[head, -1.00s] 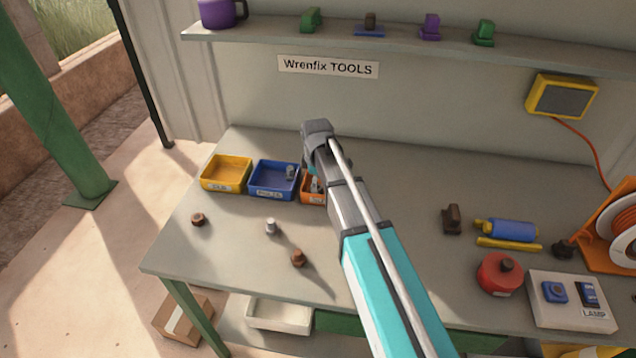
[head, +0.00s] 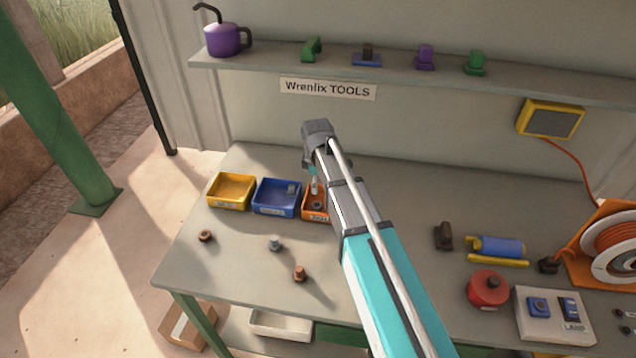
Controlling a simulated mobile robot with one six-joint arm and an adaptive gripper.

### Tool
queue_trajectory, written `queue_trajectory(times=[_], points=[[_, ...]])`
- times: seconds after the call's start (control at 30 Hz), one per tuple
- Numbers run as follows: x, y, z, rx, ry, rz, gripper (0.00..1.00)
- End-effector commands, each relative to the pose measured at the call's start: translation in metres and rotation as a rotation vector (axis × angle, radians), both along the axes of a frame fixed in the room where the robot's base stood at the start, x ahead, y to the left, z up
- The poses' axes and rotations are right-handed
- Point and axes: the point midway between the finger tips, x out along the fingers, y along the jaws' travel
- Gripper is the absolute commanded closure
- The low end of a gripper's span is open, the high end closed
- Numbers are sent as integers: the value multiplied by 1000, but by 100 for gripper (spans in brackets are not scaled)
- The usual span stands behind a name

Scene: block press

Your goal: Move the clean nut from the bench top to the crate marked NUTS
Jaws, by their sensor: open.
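A small clean grey metal piece (head: 275,243) stands on the bench top in front of the crates; at this size I cannot tell surely whether it is the nut. Two rusty brown pieces lie near it: a nut-like one (head: 205,236) to its left and another (head: 299,273) to its right and nearer. A yellow crate (head: 231,206), a blue crate (head: 277,211) and an orange crate (head: 314,217) stand in a row behind them; their labels are too small to read. My gripper (head: 313,178) is open, pointing down at the orange crate, its fingers partly hidden by my arm.
The blue crate holds a grey piece (head: 291,189). My arm hides part of the bench (head: 400,190) right of the crates. A shelf (head: 420,78) runs above.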

Motion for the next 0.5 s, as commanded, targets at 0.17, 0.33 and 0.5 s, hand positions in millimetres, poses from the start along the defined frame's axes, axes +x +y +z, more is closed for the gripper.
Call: queue_trajectory(times=[0.17, 0.33, 0.5], points=[[0, 0, 17, 0, 0, 0, 15], [0, 0, 23, 0, 0, 0, 15], [0, 0, 25, 0, 0, 0, 15]])
